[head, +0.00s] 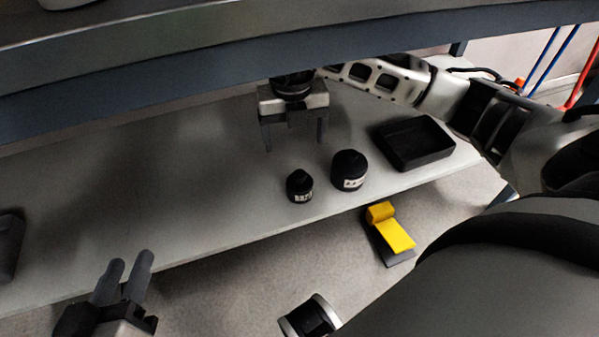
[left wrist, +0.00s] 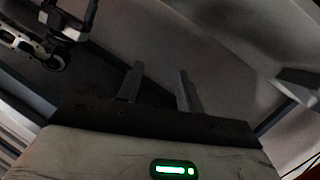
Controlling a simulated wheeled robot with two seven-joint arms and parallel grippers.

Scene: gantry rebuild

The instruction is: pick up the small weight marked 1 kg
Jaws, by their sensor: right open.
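Two black weights with white labels stand upright side by side on the grey shelf. The smaller weight (head: 299,188) is on the left and the larger weight (head: 349,169) is just right of it. The label print is too small to read surely. My right gripper (head: 295,146) points down over the shelf, behind the smaller weight in the head view. Its fingers are spread and empty, apart from both weights. My left gripper (head: 124,272) is near the shelf's front edge at lower left, open and empty; its spread fingers also show in the left wrist view (left wrist: 160,84).
A black tray (head: 414,146) lies on the shelf right of the weights. A dark object (head: 8,245) is at the far left. A blue-grey beam (head: 200,68) crosses above the shelf (head: 150,190). A yellow-and-black object (head: 392,232) is on the floor. The shelf's left-middle part is clear.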

